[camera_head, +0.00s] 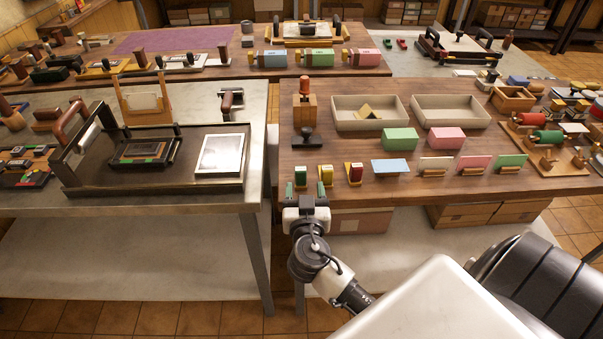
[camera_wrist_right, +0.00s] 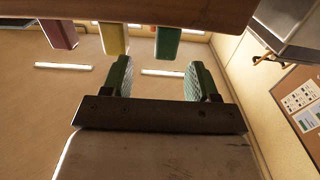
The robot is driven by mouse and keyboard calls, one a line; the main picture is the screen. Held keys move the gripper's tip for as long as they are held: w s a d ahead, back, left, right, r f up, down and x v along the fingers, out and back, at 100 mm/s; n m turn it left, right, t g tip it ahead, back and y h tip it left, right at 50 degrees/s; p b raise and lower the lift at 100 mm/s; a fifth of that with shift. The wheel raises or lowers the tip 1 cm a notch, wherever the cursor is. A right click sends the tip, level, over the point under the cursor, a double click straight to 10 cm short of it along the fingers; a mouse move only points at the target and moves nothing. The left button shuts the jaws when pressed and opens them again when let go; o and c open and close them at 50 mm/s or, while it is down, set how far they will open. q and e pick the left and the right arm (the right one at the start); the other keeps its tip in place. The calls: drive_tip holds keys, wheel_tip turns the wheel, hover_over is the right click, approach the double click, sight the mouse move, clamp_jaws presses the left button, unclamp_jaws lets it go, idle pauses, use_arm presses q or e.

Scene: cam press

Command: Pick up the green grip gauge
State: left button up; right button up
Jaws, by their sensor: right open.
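The green grip gauge (camera_head: 300,176) stands upright at the front left edge of the right wooden table. In the right wrist view the green gauge (camera_wrist_right: 167,42) hangs past the brown table edge, just ahead of the gap between my fingers. My right gripper (camera_head: 305,196) is at the table's front edge, just in front of the green gauge. Its two green-padded fingers (camera_wrist_right: 158,77) are apart with nothing between them. My left gripper is out of view.
A yellow gauge (camera_head: 326,175) and a red gauge (camera_head: 354,173) stand close to the right of the green one. A dark stamp (camera_head: 307,137) is behind it. Two grey trays (camera_head: 369,126) sit farther back.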

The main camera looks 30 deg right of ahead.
sight(301, 175)
drive_tip(key=shift+x, duration=0.8)
drive_tip(key=p+x, duration=0.1)
drive_tip(key=x, duration=0.2)
drive_tip(key=p+x, duration=0.1)
drive_tip(key=shift+w+a+r+p, duration=0.2)
drive_tip(key=shift+w+r+p, duration=0.15)
drive_tip(key=shift+w+d+f, duration=0.15)
drive_tip(key=shift+w+d, duration=0.05)
drive_tip(key=shift+w, duration=0.15)
drive_tip(key=c, duration=1)
